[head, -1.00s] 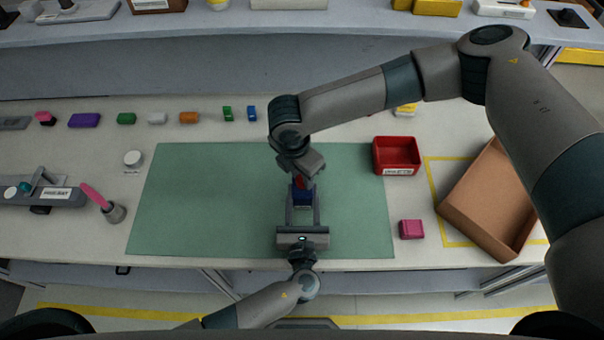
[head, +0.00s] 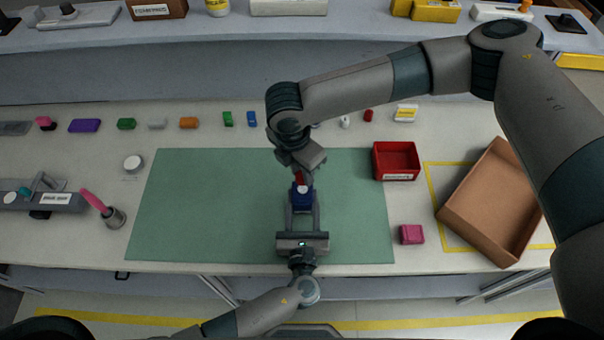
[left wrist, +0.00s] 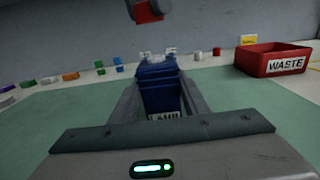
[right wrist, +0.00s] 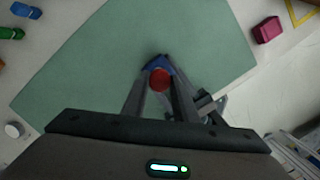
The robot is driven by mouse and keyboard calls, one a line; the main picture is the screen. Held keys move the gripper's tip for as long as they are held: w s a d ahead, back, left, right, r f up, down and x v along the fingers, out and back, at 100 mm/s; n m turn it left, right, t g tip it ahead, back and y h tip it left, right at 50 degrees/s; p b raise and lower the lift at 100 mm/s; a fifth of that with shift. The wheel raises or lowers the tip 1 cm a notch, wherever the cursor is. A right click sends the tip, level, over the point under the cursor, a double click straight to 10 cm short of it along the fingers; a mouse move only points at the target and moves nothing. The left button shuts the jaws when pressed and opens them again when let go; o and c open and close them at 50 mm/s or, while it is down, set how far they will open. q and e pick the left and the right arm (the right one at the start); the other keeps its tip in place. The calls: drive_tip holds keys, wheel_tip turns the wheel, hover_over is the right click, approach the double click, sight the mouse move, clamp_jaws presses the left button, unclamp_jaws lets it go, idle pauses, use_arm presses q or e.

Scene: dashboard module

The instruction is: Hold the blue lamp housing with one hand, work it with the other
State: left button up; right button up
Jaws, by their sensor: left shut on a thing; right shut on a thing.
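The blue lamp housing (head: 303,201) is upright over the green mat, between the fingers of my left gripper (head: 302,208). In the left wrist view the housing (left wrist: 158,88) shows a partly hidden white label low on its near face and small clear parts on top. My left gripper is shut on it. My right gripper (head: 300,174) comes from above and is shut on a red piece (head: 299,180). In the left wrist view the red piece (left wrist: 149,11) hangs above the housing, apart from it. In the right wrist view it looks round (right wrist: 159,79), with the housing's blue edge behind.
A magenta block (head: 411,234) and a brown open box (head: 488,215) are farther right. A pink-handled tool (head: 95,203) stands left. Small coloured parts line the back.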

drive_tip(key=shift+r, duration=0.95)
use_arm(q)
drive_tip(key=o, duration=1.5)
drive_tip(key=shift+s, duration=0.1)
drive_tip(key=s, duration=1.1)
drive_tip(key=shift+s, duration=0.4)
